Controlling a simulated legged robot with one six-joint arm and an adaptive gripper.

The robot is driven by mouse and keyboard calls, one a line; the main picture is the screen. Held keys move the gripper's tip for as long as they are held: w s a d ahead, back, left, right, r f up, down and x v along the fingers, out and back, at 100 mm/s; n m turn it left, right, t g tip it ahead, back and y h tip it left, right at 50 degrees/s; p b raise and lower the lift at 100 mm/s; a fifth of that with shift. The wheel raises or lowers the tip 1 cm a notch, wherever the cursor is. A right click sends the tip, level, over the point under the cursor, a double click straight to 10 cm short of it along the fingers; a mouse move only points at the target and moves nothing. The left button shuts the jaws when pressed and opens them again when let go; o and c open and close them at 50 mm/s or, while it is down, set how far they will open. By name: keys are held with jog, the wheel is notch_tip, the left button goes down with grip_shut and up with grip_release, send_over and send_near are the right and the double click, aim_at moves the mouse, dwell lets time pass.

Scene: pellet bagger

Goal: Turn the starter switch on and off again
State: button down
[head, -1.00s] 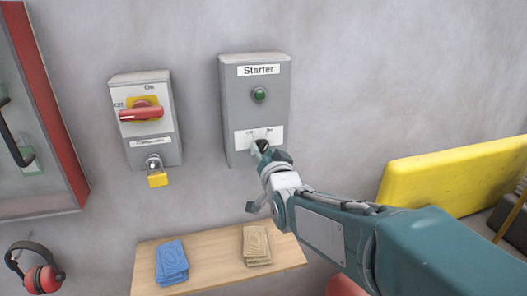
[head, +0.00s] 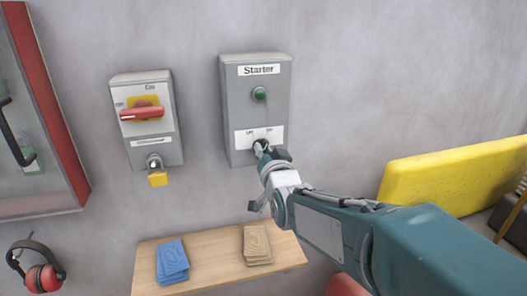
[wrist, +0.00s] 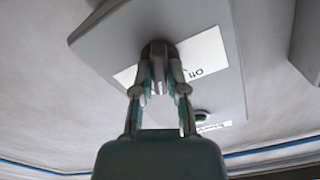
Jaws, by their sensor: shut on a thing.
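The grey Starter box (head: 237,105) is on the wall, with a green round button or lamp (head: 259,94) in its upper half. Its dark rotary starter switch (head: 260,143) sits low on the front, on a white label with an Off and an On mark, mostly hidden by my gripper. My gripper (head: 264,151) is at the switch, its fingers closed around the knob. In the wrist view the two fingers (wrist: 161,83) hold the dark switch (wrist: 158,50) between them, and "Off" reads on the label beside it. The exact angle of the knob is hard to tell.
Left of the Starter box is a grey isolator box (head: 151,158) with a red handle (head: 141,114) and a yellow padlock (head: 158,179). Below is a wooden shelf (head: 205,262) with blue bags (head: 172,260) and tan bags (head: 257,244). A yellow panel (head: 440,178) stands right.

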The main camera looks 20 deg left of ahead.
jog(key=n, duration=1.1)
jog(key=shift+s+a, duration=0.1)
jog(key=shift+a, duration=0.05)
jog(key=shift+n, duration=0.3)
jog(key=c, duration=0.7)
grip_release()
jog(key=shift+a+f, duration=0.1)
jog(key=shift+o, duration=0.2)
jog(key=v, duration=1.2)
jog(key=shift+f, duration=0.1)
